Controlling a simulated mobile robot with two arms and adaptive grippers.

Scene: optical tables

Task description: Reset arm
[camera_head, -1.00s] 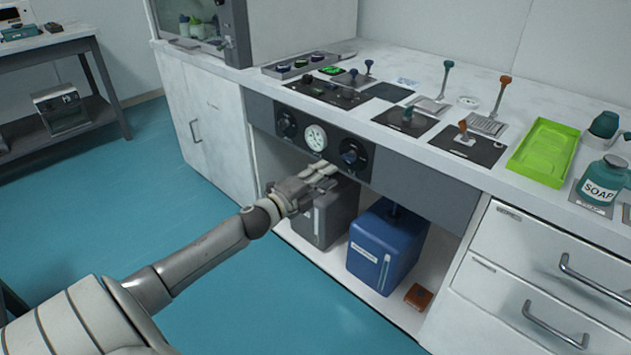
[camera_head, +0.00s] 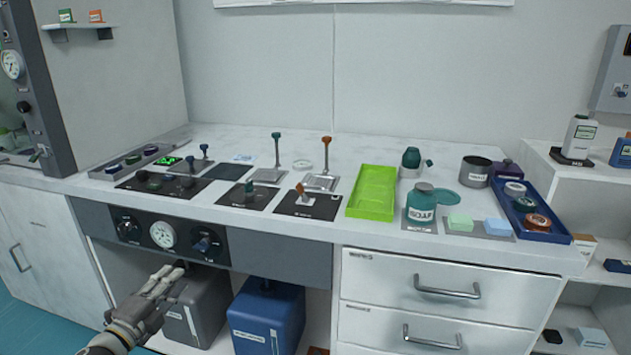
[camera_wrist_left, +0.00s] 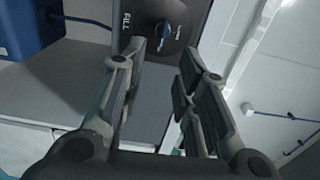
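My left gripper (camera_head: 165,288) is at the lower left of the head view, in front of the open space under the bench and below the dark control panel (camera_head: 265,252). In the left wrist view its two fingers (camera_wrist_left: 160,70) stand apart with nothing between them. A dark knob with a blue pointer (camera_wrist_left: 163,32), marked FILL, lies beyond the fingertips there. The same panel has a knob (camera_head: 207,245) and a round gauge (camera_head: 163,234) in the head view. My right gripper is not in view.
Under the bench stand a grey container (camera_head: 200,308) and a blue container (camera_head: 265,318). On the bench are levers, a green tray (camera_head: 373,192), a labelled teal bottle (camera_head: 420,206) and a blue tray (camera_head: 556,238). Drawers (camera_head: 450,286) with handles are at the right.

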